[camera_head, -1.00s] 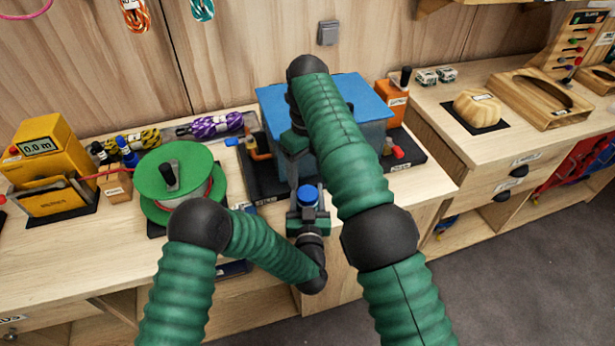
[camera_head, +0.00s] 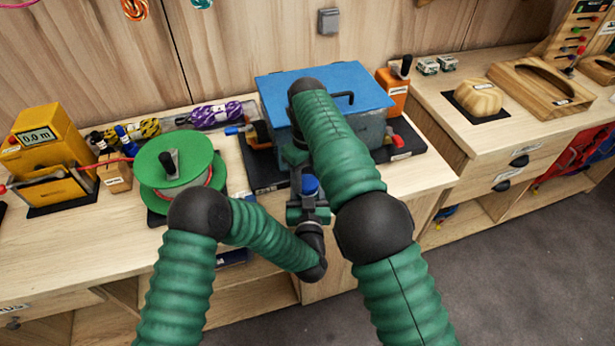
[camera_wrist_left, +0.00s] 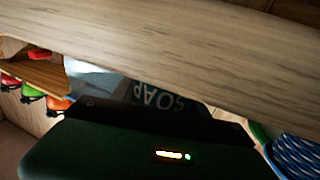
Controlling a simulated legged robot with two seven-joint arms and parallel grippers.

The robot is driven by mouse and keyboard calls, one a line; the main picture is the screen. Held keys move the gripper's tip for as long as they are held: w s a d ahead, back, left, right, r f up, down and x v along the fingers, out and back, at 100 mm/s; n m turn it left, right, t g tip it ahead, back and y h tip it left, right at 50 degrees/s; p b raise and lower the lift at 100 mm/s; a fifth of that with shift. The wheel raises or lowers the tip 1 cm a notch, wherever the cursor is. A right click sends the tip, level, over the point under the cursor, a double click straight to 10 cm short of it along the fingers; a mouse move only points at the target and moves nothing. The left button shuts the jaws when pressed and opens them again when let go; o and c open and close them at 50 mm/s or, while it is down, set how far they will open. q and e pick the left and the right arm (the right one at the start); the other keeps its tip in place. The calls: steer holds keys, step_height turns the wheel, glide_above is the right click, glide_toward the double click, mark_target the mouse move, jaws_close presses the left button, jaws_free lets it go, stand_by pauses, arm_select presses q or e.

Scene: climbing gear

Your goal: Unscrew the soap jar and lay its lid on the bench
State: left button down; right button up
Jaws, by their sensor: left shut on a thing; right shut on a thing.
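The soap jar shows in the head view as a blue lid (camera_head: 310,186) at the bench's front edge. Its body is mostly hidden by my left gripper (camera_head: 308,208), which is shut on it. The left wrist view shows the dark SOAP label (camera_wrist_left: 165,97) upside down, right beyond my gripper. My right gripper (camera_head: 303,170) comes down from above, beside the top of the lid, and is shut on it. Its fingertips are partly hidden by my right arm. The lid appears to sit on the jar. The wooden bench (camera_head: 75,245) lies around them.
A blue-lidded box (camera_head: 270,95) on a dark base stands just behind the jar. A green reel (camera_head: 180,160) stands to the left, with a yellow meter (camera_head: 40,150) farther left. Some bare bench lies at the front left.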

jaws_close()
steer(key=n, duration=0.5)
steer(key=shift+w+d, duration=0.1)
steer(key=n, duration=0.3)
steer(key=shift+n, duration=0.3)
steer(key=n, duration=0.6)
steer(key=shift+n, duration=0.4)
steer(key=n, duration=0.6)
steer(key=shift+d+r, duration=0.1)
steer(key=n, duration=0.7)
steer(key=shift+w, duration=0.1)
steer(key=n, duration=0.6)
steer(key=shift+n, duration=0.3)
arm_select(q)
steer(key=shift+s, duration=0.1)
arm_select(e)
steer(key=n, duration=0.6)
arm_select(q)
steer(key=shift+d, duration=0.1)
arm_select(e)
steer(key=n, duration=0.7)
steer(key=shift+r, duration=0.1)
steer(key=n, duration=0.6)
steer(key=shift+r, duration=0.25)
